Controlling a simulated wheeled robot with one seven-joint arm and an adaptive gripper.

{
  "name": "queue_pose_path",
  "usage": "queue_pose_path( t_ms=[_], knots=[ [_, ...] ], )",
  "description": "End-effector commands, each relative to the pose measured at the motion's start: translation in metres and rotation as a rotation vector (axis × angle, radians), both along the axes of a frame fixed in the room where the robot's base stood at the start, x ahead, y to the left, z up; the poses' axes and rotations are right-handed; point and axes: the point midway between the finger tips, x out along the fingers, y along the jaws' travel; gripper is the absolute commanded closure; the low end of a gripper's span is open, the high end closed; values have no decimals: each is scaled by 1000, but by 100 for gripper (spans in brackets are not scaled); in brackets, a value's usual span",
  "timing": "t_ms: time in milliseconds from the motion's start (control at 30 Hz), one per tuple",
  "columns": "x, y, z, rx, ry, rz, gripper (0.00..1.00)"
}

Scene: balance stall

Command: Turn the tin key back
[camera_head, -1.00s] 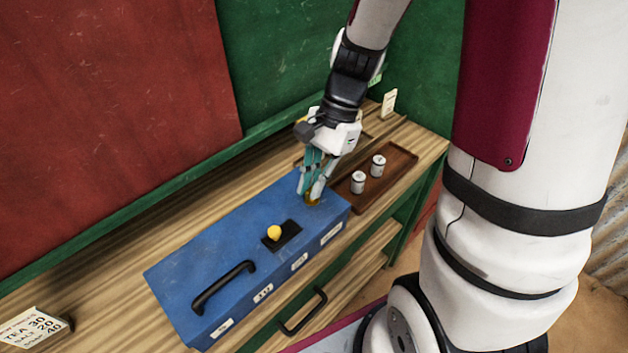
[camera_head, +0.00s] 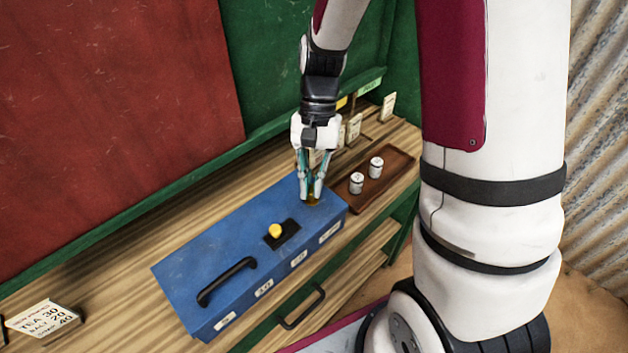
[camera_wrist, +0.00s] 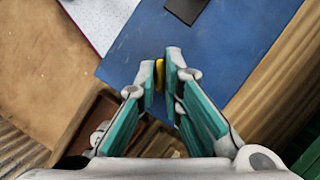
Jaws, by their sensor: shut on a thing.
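The blue tin (camera_head: 210,272) lies on the wooden counter, with a black handle and a yellow knob (camera_head: 275,230) on a black plate on its top. The key (camera_wrist: 159,75) is a yellow piece at the tin's far right end, mostly hidden by the fingers. My gripper (camera_head: 311,194) points down over that end and is shut on the key. In the wrist view my gripper (camera_wrist: 165,72) has its fingertips on either side of the yellow piece. How far the key is turned cannot be told.
A brown tray (camera_head: 384,178) with two white-topped tins (camera_head: 357,183) stands right of the blue tin. Small cards stand behind it. A price sign (camera_head: 42,318) stands at the left. A drawer handle (camera_head: 302,308) sticks out below the counter front.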

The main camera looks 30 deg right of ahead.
Motion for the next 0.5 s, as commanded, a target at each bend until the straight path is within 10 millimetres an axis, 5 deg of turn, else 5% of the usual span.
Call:
queue_pose_path(
  t_ms=[500],
  knots=[
    [1, 3, 1, -1, -2, 495, 100]
  ],
)
